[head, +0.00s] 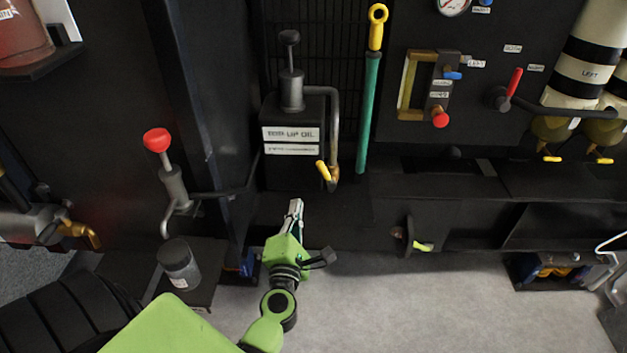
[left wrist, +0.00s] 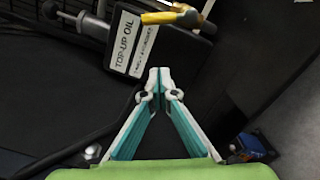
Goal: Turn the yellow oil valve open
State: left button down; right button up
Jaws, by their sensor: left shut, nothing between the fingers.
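The yellow oil valve handle (head: 322,171) sits on a brass fitting at the lower end of the grey pipe, at the right side of the black TOP-UP OIL box (head: 270,168). In the left wrist view the yellow handle (left wrist: 163,18) is at the top, beyond my fingertips and slightly right of them. My left gripper (head: 296,204) is below and a little left of the handle, apart from it. Its fingertips (left wrist: 158,72) are together with nothing between them. My right gripper is not in view.
A green rod with a yellow ring top (head: 369,110) stands just right of the valve. A red-knobbed pump (head: 172,185) and a dark jar (head: 178,264) are at the left. A small yellow-green handle (head: 423,246) is low on the right. Grey floor (head: 380,310) lies in front.

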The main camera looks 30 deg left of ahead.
aim_at(324, 170)
pick_arm(q)
jog(key=w+a+r, duration=0.1)
jog(key=w+r, duration=0.1)
jog(key=w, duration=0.7)
jog(key=shift+p, duration=0.35)
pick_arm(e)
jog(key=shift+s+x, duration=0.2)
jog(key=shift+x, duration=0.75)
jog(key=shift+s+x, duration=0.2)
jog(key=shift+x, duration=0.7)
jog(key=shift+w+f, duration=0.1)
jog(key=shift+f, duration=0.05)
pick_arm(q)
jog(key=d+r+m+p, duration=0.1)
jog(key=p, duration=0.1)
jog(key=w+d+m+p, duration=0.1)
jog(key=p, duration=0.2)
jog(key=shift+w+r+m, duration=0.15)
jog(key=shift+r+m, duration=0.25)
jog(key=shift+w+d+p, duration=0.1)
jog(key=shift+p, duration=0.2)
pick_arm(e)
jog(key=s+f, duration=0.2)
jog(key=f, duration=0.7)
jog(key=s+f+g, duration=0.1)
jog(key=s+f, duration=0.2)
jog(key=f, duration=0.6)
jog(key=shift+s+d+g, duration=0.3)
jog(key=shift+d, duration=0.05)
